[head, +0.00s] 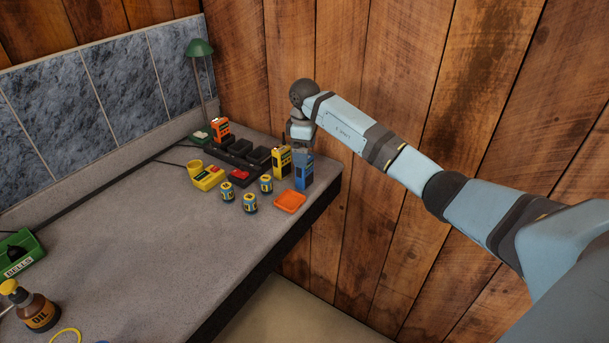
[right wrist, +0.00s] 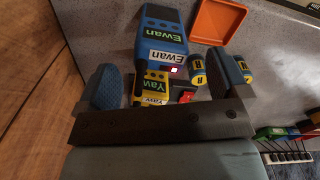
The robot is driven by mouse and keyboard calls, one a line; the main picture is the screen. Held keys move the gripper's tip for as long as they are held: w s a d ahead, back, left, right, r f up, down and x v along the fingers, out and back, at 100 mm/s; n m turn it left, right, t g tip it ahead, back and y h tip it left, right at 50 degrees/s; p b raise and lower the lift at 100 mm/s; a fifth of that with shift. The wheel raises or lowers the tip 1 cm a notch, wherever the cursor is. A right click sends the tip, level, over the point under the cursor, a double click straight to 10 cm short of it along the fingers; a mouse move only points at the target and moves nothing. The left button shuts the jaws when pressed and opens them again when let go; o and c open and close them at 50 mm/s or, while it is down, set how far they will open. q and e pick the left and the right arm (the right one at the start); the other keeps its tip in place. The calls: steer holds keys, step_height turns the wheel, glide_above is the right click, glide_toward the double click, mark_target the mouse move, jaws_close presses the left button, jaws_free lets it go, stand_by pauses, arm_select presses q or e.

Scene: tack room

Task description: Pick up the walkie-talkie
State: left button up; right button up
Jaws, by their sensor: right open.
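Several walkie-talkies stand at the right end of the workbench. A blue one (head: 303,172) labelled Ewan stands nearest the bench's right edge; it also shows in the right wrist view (right wrist: 162,30). A yellow one (head: 284,160) labelled Yaw stands beside it and shows between my fingers in the right wrist view (right wrist: 153,92). An orange one (head: 220,131) stands farther back at a dark charger (head: 240,150). My right gripper (right wrist: 166,80) is open, its fingers apart, just above and behind the yellow and blue ones. Whether it touches either cannot be told. My left gripper is out of view.
A green lamp (head: 199,48) rises behind. The middle of the workbench (head: 140,240) is clear. A wooden wall (head: 430,80) stands at the right.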

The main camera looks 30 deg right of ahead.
step_height(320, 180, down, 2)
steer(key=shift+f, duration=0.15)
steer(key=c, duration=1.3)
